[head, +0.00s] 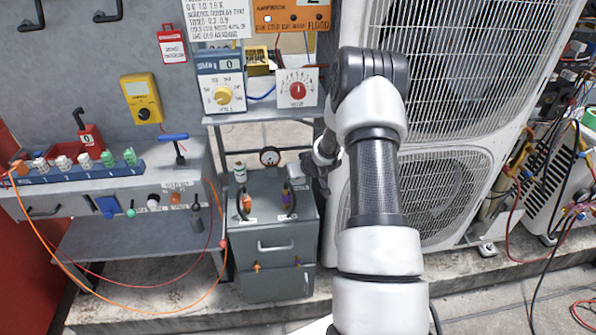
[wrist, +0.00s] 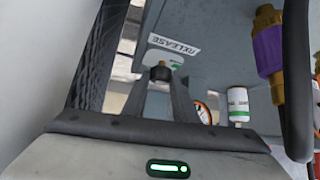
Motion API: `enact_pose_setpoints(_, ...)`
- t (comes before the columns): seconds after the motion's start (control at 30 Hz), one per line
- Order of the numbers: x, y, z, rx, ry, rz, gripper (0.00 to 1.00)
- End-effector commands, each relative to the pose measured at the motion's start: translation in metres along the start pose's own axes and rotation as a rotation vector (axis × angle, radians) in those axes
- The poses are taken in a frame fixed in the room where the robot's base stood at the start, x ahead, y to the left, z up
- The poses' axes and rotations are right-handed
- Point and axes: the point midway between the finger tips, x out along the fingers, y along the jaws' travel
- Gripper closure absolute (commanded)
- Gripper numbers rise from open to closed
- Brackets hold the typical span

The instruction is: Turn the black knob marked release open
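The black knob (wrist: 160,72) has a brass-coloured part and sits on a grey panel beside a white label reading RELEASE (wrist: 174,47), seen upside down in the wrist view. My gripper (wrist: 163,88) has its two grey fingers pointing towards the knob, with a gap between them. The knob shows at the fingertips, in line with that gap; I cannot tell whether they touch it. In the head view my gripper (head: 301,171) is at the upper right of the grey cabinet, and I cannot make out the knob there.
The grey cabinet (head: 273,270) carries a round gauge (head: 270,156), a white-and-green canister (head: 240,172) and hoses with coloured fittings. In the wrist view a purple-and-brass fitting (wrist: 269,45) with a black hose is at the right. A large condenser (head: 455,75) stands right of the cabinet.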

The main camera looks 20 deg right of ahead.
Motion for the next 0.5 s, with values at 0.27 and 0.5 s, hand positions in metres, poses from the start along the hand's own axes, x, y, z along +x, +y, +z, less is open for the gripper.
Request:
enact_pose_setpoints(0.27,0.0000,0.0000,0.0003,0.000,-0.001,0.000,0.56)
enact_pose_setpoints(0.5,-0.0070,0.0003,-0.0006,0.000,0.000,0.001,0.56)
